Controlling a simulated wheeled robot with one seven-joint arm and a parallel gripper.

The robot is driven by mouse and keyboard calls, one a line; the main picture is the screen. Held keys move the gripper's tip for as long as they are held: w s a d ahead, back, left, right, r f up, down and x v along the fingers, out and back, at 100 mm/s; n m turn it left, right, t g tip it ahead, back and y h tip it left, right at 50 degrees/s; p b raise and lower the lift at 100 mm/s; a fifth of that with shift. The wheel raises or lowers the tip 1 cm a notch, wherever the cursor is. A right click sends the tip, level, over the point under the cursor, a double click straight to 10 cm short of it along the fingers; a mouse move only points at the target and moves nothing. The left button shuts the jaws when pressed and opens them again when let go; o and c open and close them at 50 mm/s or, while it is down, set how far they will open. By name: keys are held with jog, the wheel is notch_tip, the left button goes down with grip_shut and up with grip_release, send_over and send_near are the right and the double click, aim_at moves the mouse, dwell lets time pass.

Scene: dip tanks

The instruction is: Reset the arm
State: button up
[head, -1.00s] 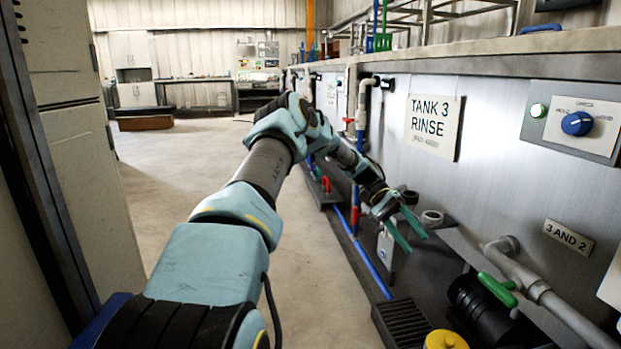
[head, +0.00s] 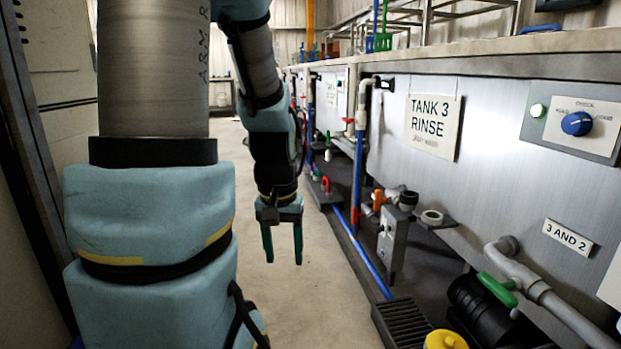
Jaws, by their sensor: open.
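My gripper (head: 283,257) hangs from my arm left of the middle of the head view. Its two green fingers point down and stand apart, with nothing between them. It is over the bare floor of the aisle, to the left of the tank row and clear of the pipes.
On the right is the tank wall with a TANK 3 RINSE sign (head: 433,127), a blue knob (head: 577,123) and a green-handled valve (head: 497,289). A grey box (head: 393,238), a blue pipe (head: 371,264) and a yellow cap (head: 446,340) sit low beside it. The floor (head: 318,310) is clear.

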notch_tip(320, 180, up, 30)
jog(key=s+a+p, duration=0.1)
jog(key=p, duration=2.8)
jog(key=shift+s+a+f+t, duration=0.2)
jog(key=shift+s+a+t, duration=0.05)
jog(key=shift+s+t, duration=0.1)
jog(key=shift+c, duration=0.6)
